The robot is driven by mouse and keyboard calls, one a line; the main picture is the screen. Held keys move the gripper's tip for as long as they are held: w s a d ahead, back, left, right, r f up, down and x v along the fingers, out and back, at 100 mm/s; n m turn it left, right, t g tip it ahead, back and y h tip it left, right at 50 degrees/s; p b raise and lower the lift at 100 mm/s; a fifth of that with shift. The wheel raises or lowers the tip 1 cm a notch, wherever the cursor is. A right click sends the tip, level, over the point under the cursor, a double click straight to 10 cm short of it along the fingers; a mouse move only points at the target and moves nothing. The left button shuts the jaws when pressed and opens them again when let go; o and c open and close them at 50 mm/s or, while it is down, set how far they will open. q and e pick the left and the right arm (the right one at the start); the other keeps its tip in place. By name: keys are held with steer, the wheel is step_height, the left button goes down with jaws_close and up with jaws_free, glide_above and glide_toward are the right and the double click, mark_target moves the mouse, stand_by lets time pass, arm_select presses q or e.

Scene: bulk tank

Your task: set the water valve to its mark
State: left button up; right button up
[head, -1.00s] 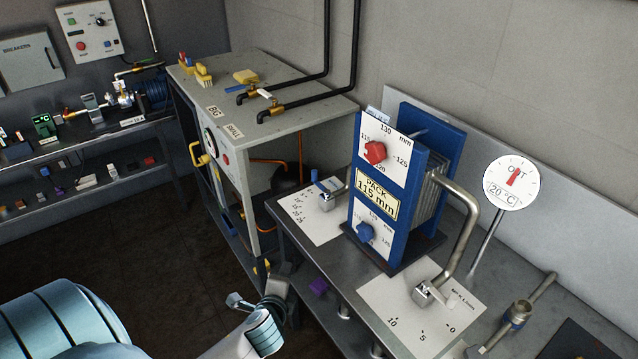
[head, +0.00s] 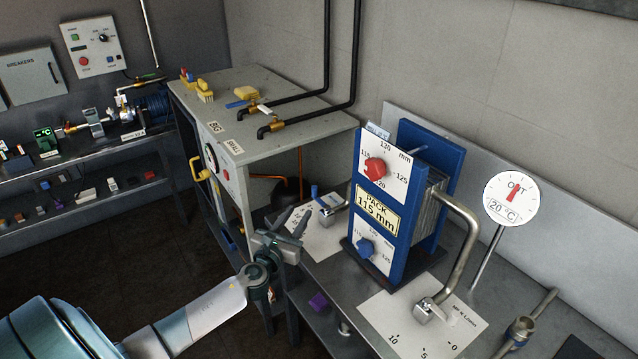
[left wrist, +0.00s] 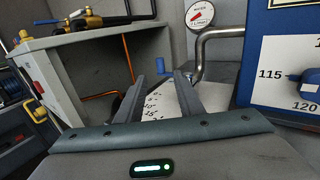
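The likely water valve is a small silver valve (head: 333,203) with an upright blue handle (head: 315,191), at the foot of a pipe left of the blue plate pack. Its white scale sheet (head: 322,240) lies on the bench; the scale is too small to read in the head view. My left gripper (head: 304,222) is open and empty, in front of this sheet. In the left wrist view the blue handle (left wrist: 163,66) and scale sheet (left wrist: 160,104) show between and beyond the spread fingers (left wrist: 160,88). The mark cannot be made out. My right gripper is out of view.
The blue plate pack (head: 390,240) stands just right of the valve. A second silver valve (head: 430,311) sits on another scale sheet farther right, near a round gauge (head: 511,199). A grey cabinet (head: 270,130) stands behind on the left.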

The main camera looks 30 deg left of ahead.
mark_target(313, 191)
arm_select(q)
steer(key=shift+w, duration=0.45)
steer(key=w, duration=0.2)
steer(key=w+a, duration=0.1)
steer(key=w, duration=0.4)
steer(key=shift+a, duration=0.3)
steer(key=w+b, duration=0.1)
steer(key=w, duration=0.2)
steer(key=w+a, duration=0.1)
steer(key=w, duration=0.3)
steer(key=shift+w+a+f+b, duration=0.15)
steer(key=shift+w+a+b, duration=0.05)
steer(key=shift+b, duration=0.15)
steer(key=shift+w+a, duration=0.15)
steer(key=shift+w, duration=0.65)
steer(key=shift+c, duration=0.3)
jaws_close()
